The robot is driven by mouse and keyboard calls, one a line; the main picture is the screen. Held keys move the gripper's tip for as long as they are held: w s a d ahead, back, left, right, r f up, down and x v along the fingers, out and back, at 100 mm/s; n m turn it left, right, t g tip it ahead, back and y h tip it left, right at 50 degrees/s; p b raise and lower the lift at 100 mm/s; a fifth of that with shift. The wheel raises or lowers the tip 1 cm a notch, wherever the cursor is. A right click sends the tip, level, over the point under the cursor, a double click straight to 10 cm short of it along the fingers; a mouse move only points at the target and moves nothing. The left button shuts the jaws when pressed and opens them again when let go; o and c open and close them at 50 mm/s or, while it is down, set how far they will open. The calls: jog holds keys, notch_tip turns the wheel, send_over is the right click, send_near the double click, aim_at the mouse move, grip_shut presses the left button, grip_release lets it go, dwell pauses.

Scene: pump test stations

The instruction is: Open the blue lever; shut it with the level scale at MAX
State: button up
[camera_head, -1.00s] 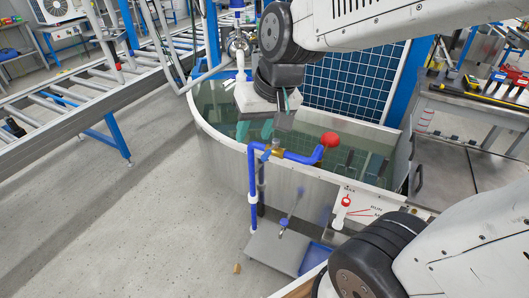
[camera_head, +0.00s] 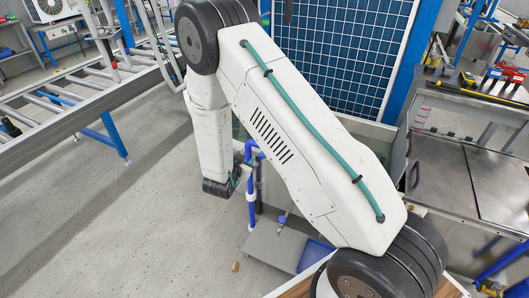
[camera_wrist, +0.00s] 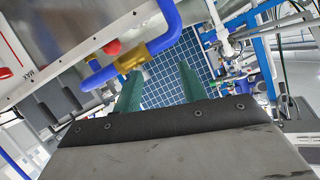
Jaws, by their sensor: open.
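My gripper (camera_wrist: 160,82) is open, with two green fingers and nothing seen between them. A brass valve (camera_wrist: 140,55) on a bent blue pipe (camera_wrist: 168,22) lies just beyond the fingers in the wrist view. A small pale piece at the valve may be the lever; I cannot tell its position. The white level scale panel (camera_wrist: 25,55) shows MAX and red marks at the left edge; the level cannot be read. In the head view my gripper (camera_head: 232,184) hangs left of the upright blue pipe (camera_head: 251,205); my arm hides the valve and scale.
A red ball (camera_wrist: 112,47) shows beside the valve. A grey base plate (camera_head: 272,246) lies on the floor below the pipe. A roller conveyor (camera_head: 75,85) stands left and a steel bench (camera_head: 490,175) right.

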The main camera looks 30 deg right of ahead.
aim_at(260, 158)
jog(key=s+d+h, duration=0.2)
jog(key=h, duration=0.1)
jog(key=s+m+h, duration=0.1)
jog(key=s+h, duration=0.1)
jog(key=shift+d+f+t, duration=0.35)
jog(key=shift+d+t, duration=0.05)
jog(key=x, duration=0.7)
jog(key=shift+w+d, duration=0.2)
jog(key=shift+d, duration=0.1)
grip_shut()
